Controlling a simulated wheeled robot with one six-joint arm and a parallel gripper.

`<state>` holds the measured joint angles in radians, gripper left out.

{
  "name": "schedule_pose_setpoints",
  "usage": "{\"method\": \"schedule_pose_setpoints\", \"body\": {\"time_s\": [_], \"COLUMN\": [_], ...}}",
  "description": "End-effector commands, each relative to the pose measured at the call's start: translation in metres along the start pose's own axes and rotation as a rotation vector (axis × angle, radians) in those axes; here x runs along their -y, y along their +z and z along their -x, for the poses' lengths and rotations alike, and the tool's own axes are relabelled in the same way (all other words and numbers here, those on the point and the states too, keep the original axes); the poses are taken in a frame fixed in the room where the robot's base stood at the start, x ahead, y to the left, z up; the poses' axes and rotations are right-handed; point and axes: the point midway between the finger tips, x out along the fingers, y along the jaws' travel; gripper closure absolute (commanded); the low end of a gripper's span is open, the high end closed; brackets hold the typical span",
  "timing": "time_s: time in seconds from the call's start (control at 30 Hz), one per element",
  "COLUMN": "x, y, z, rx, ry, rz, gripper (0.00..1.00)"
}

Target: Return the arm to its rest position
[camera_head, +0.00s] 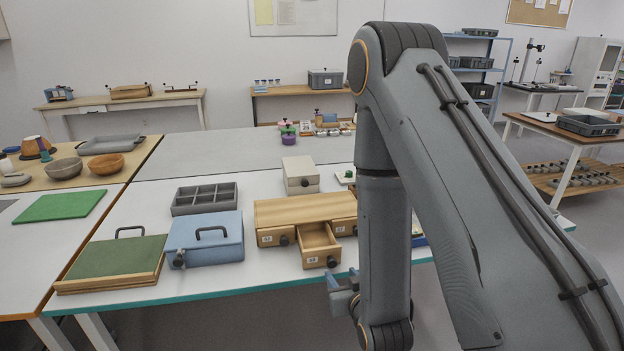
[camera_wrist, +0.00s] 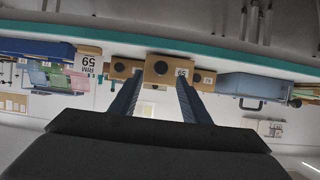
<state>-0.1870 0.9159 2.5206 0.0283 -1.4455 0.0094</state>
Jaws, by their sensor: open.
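My arm (camera_head: 384,240) fills the right half of the head view, with its forearm hanging down in front of the near table edge. My gripper shows in the wrist view (camera_wrist: 158,92) with its two fingers apart and nothing between them. In the head view only a small part of the gripper shows, at the table's front edge beside the forearm. The wooden drawer cabinet (camera_head: 290,209) stands on the table, with one drawer (camera_head: 318,240) pulled out. In the wrist view that drawer's front (camera_wrist: 166,70) lies beyond the fingertips, apart from them.
A blue box (camera_head: 205,240) and a green-topped wooden box (camera_head: 113,262) stand left of the cabinet. A grey divided tray (camera_head: 205,198) and a pale box (camera_head: 300,175) are behind. The table's teal front edge (camera_head: 200,298) runs close to my gripper. Floor in front is clear.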

Motion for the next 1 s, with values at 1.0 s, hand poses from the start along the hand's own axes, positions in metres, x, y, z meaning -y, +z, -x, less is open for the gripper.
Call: {"method": "schedule_pose_setpoints", "body": {"time_s": [1.0], "x": [-0.058], "y": [-0.036], "z": [0.2], "rx": [1.037], "ry": [0.09], "rz": [-0.121], "gripper": [0.57]}}
